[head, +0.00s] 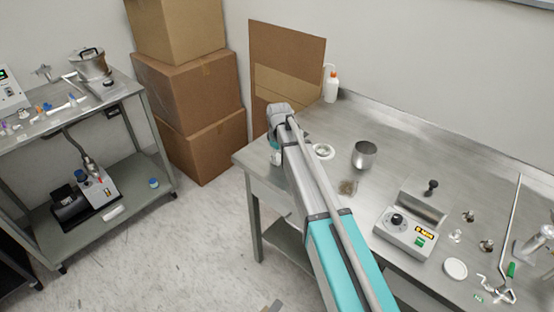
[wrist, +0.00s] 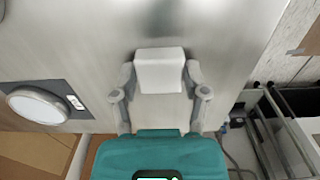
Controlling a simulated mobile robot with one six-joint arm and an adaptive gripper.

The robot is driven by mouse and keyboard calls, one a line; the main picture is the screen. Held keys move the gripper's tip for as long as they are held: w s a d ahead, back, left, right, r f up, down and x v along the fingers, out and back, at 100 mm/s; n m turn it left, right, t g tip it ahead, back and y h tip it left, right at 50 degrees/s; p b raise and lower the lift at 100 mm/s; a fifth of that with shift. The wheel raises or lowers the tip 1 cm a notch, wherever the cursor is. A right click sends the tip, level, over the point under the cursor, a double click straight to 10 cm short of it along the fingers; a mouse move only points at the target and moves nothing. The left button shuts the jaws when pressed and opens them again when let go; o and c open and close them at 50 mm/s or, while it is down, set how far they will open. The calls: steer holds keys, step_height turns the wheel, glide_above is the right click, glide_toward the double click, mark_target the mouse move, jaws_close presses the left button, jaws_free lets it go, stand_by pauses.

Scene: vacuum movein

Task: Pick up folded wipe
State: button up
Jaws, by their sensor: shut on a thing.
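The folded wipe (wrist: 159,70) is a small white block-like pad. In the wrist view it sits between the two fingers of my gripper (wrist: 160,78), which are shut on its sides. The steel table top shows behind it; I cannot tell whether the wipe touches it. In the head view my gripper (head: 275,146) is at the table's left end, mostly hidden behind my arm. A small white patch (head: 277,159) there looks like the wipe.
Boxes (head: 205,95) and a shelf cart (head: 130,195) stand left.

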steer(key=shift+r, duration=0.15)
steer(key=shift+r+p, duration=0.95)
steer(key=shift+p, duration=0.2)
steer(key=s+d+r+p, duration=0.3)
steer(key=s+r+p, duration=0.7)
steer(key=s, duration=0.3)
steer(key=shift+s+r+p, duration=0.35)
steer(key=shift+r, duration=0.05)
steer(key=shift+o, duration=1.2)
steer(key=shift+a, duration=0.1)
steer(key=c, duration=0.4)
